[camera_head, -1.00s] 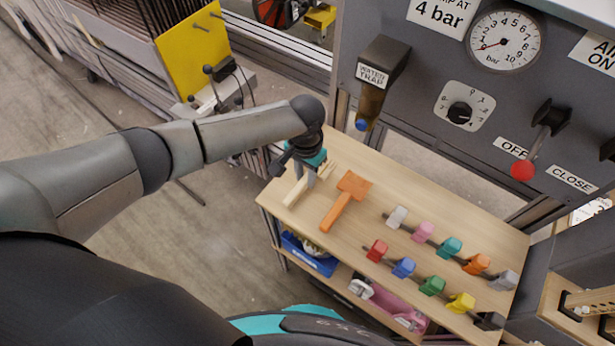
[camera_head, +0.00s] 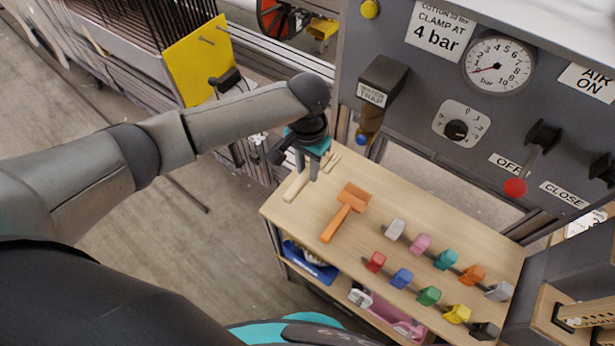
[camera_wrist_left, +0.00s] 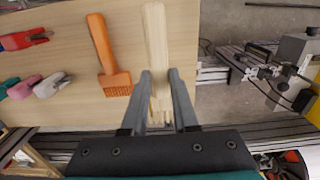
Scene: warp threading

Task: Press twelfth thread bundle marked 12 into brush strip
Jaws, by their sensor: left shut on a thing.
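My left gripper (camera_head: 313,172) is shut on a pale wooden fork-like tool (camera_head: 293,188) at the bench's left end. In the left wrist view the fingers (camera_wrist_left: 159,92) close around the wooden tool (camera_wrist_left: 156,40), its handle pointing up the picture and its tines below, between the fingers. Whether it clears the bench is hard to tell. No thread bundle marked 12 is readable in these frames, and I cannot make out the brush strip. My right gripper is not in view.
An orange comb-like tool (camera_head: 345,208) lies beside the wooden one on the bench (camera_head: 400,205). Several coloured clips (camera_head: 428,295) stand in two rows to the right. A grey control panel (camera_head: 425,90) rises behind. A yellow plate (camera_head: 197,62) stands at the back left.

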